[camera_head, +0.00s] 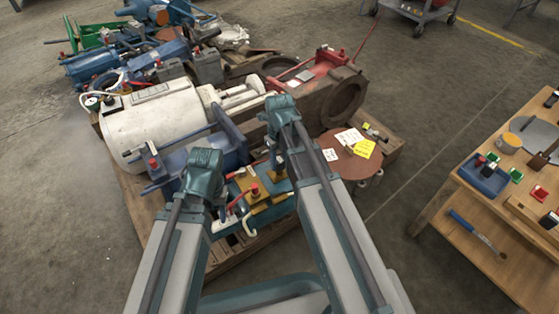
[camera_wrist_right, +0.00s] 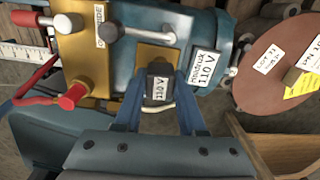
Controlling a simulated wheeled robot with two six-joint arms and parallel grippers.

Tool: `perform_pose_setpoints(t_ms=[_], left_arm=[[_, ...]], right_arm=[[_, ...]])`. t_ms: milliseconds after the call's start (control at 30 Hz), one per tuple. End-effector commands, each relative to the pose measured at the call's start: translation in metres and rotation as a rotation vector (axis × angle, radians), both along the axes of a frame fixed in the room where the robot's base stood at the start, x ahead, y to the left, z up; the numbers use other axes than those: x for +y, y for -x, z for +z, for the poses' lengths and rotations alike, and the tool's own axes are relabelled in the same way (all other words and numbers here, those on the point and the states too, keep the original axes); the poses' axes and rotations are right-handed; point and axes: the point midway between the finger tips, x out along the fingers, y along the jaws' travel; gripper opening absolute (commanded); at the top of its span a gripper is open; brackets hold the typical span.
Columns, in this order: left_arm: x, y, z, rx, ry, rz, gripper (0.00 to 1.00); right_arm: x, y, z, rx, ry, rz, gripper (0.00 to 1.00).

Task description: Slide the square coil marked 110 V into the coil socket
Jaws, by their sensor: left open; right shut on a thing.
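My right gripper (camera_wrist_right: 158,108) is shut on the dark square coil, whose white label reads 110 V (camera_wrist_right: 158,88). The coil is in front of a brass plate (camera_wrist_right: 157,57) on the side of a blue-green machine body. I cannot tell whether the coil touches the plate or is in the socket, since the coil covers that spot. A label reading 110 V (camera_wrist_right: 204,68) is on the body beside it. In the head view my right gripper (camera_head: 277,168) is low over the blue-green machine, with its coil too small to make out. My left gripper (camera_head: 221,208) is open, left of it.
A brass block with a red-capped fitting (camera_wrist_right: 88,55) and a grey lever (camera_wrist_right: 150,33) stand close to the right gripper. A brown disc with notes (camera_head: 352,155) lies to the right. A white tank (camera_head: 155,120) is at left. A workbench (camera_head: 470,190) with trays stands at far right.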

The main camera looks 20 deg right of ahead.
Motion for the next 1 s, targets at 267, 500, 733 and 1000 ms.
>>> perform_pose_setpoints(t_ms=[267, 500, 733, 1000], left_arm=[[0.0, 0.0, -0.008, 0.0, 0.0, 0.0, 0.49], [0.0, 0.0, -0.007, 0.0, 0.0, 0.0, 0.49], [0.0, 0.0, -0.007, 0.0, 0.0, 0.0, 0.49], [0.0, 0.0, 0.003, -0.001, 0.0, 0.0, 0.49]], right_arm=[[0.0, 0.0, -0.008, 0.0, 0.0, 0.0, 0.0], [0.0, 0.0, -0.006, 0.0, 0.0, 0.0, 0.74], [0.0, 0.0, -0.006, 0.0, 0.0, 0.0, 0.74], [0.0, 0.0, 0.003, 0.0, 0.0, 0.0, 0.74]])
